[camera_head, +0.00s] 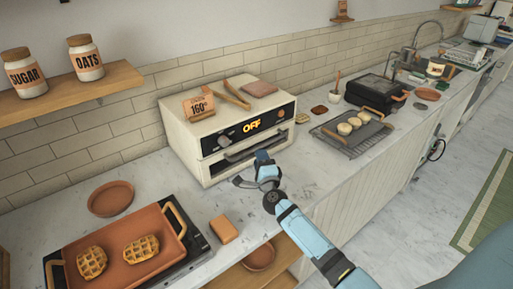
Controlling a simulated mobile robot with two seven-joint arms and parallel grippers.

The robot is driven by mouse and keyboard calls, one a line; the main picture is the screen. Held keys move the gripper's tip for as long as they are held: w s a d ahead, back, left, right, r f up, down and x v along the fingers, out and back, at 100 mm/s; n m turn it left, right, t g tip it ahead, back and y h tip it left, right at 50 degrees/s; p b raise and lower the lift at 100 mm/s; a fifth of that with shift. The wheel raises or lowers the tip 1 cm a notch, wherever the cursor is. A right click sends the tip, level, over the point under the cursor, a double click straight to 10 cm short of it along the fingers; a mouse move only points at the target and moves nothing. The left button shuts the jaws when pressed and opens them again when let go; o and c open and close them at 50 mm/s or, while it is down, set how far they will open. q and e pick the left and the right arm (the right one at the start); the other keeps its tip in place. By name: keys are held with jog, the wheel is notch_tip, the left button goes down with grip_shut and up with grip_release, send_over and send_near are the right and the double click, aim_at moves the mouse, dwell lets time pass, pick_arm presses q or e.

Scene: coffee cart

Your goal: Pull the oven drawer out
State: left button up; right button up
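The cream oven (190,143) stands on the counter against the tiled wall, its display reading OFF. The oven drawer (222,166) is in the lower front, below the control panel, with a dark bar handle along it. It looks shut, though my gripper hides part of its right side. My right gripper (249,168) is just in front of the drawer, its fingers spread apart and nothing visible between them. I cannot tell whether a finger touches the handle. My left gripper is not in view.
A tray with waffles (140,274) sits at the lower left, near an orange block (223,229). A wire rack with buns (345,146) is right of the oven. Tongs (229,93) and a price sign (199,106) are on the oven top.

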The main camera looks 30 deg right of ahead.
aim_at(257, 147)
jog(key=x, duration=0.5)
jog(key=shift+w+d, duration=0.1)
grip_shut()
